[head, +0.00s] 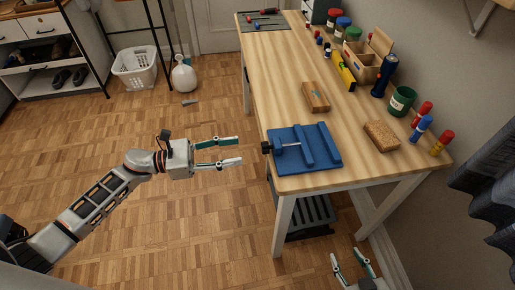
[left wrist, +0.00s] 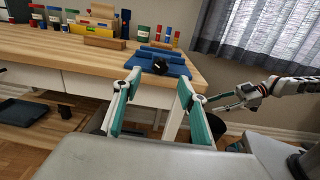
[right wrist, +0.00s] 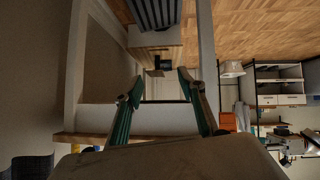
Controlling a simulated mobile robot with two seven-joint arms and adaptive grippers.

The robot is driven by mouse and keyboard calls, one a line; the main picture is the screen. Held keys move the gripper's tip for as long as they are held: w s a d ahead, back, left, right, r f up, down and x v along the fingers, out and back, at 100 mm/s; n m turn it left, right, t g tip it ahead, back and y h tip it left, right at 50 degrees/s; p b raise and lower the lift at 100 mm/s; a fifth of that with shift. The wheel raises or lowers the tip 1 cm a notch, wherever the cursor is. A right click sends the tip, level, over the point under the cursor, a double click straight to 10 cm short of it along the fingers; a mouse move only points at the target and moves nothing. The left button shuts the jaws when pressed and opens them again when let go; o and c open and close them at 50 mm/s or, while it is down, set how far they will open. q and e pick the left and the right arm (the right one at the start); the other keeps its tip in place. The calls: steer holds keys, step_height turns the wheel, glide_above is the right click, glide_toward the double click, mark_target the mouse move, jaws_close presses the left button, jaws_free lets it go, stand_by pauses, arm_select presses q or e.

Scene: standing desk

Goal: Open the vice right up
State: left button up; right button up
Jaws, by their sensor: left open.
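The blue vice (head: 290,163) lies flat near the close left corner of the wooden desk. Two raised jaw bars stand on it with a narrow empty-looking gap between them. A screw runs left to a black knob (head: 267,148), which sits at the desk's left edge; the knob also shows in the left wrist view (left wrist: 159,66). My left gripper (head: 239,150) is open and empty, left of the knob and apart from it, its fingers pointing at it. My right gripper (head: 346,253) is open and empty, off the desk's near end; it shows open in the right wrist view (right wrist: 160,76).
On the desk (head: 350,175) are a wooden block (head: 316,97) behind the vice and a cork-like block (head: 381,136) to its right. Markers, a green cup (head: 402,100) and a wooden box line the wall side.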

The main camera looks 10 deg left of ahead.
mark_target(265, 147)
arm_select(q)
steer(key=p+x, duration=0.1)
steer(key=x, duration=0.6)
steer(key=shift+d+m, duration=0.35)
steer(key=shift+m, duration=0.05)
steer(key=shift+f, duration=0.1)
steer(key=shift+c, duration=0.4)
steer(key=c, duration=1)
steer(key=shift+c, duration=0.2)
